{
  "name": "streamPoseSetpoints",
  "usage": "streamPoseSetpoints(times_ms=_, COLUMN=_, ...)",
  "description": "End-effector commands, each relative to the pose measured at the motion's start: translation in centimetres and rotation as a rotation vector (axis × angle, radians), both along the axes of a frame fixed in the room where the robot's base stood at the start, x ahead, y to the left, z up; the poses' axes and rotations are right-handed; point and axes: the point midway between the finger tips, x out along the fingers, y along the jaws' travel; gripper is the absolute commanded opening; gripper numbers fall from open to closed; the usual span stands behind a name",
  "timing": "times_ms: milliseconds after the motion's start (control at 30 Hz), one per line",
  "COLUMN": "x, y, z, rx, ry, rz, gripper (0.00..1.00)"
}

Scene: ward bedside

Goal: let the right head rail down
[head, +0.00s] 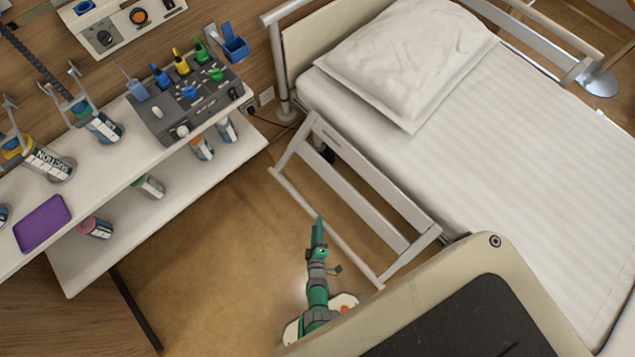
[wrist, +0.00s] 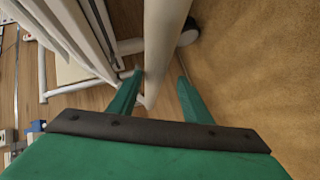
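The head rail (head: 325,227) on the near side of the bed is a pale frame with a long outer bar and cross pieces at both ends. It stands out beside the mattress; its exact height is hard to tell from above. My green gripper (head: 318,224) is at the outer bar, near its middle. In the wrist view, a pale bar of the rail (wrist: 166,45) runs down between the two green fingers (wrist: 160,78). The fingers are apart, with a visible gap beside the right one. Contact with the left finger is unclear.
The bed (head: 490,130) with a pillow (head: 405,55) lies to the right. A white shelf unit (head: 190,195) with bottles and a grey device (head: 190,105) stands at left. A beige panel (head: 420,300) blocks the lower right. Open floor (head: 220,270) lies between shelf and rail.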

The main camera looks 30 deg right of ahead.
Motion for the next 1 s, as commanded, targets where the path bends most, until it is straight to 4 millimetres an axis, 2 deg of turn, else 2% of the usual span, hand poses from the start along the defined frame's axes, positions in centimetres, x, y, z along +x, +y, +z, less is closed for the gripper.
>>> streamPoseSetpoints(times_ms=233, x=-0.1, y=0.0, z=0.3, rx=0.0, ry=-0.008, rz=-0.005, gripper=0.45)
streamPoseSetpoints(times_ms=467, x=-1.2, y=0.7, z=0.8, rx=0.002, ry=-0.013, rz=-0.008, gripper=0.45)
streamPoseSetpoints(times_ms=600, x=-2.5, y=1.0, z=1.0, rx=-0.004, ry=-0.003, rz=-0.01, gripper=0.45)
streamPoseSetpoints(times_ms=1000, x=-7.4, y=4.2, z=2.6, rx=-0.001, ry=0.0, rz=0.002, gripper=0.45)
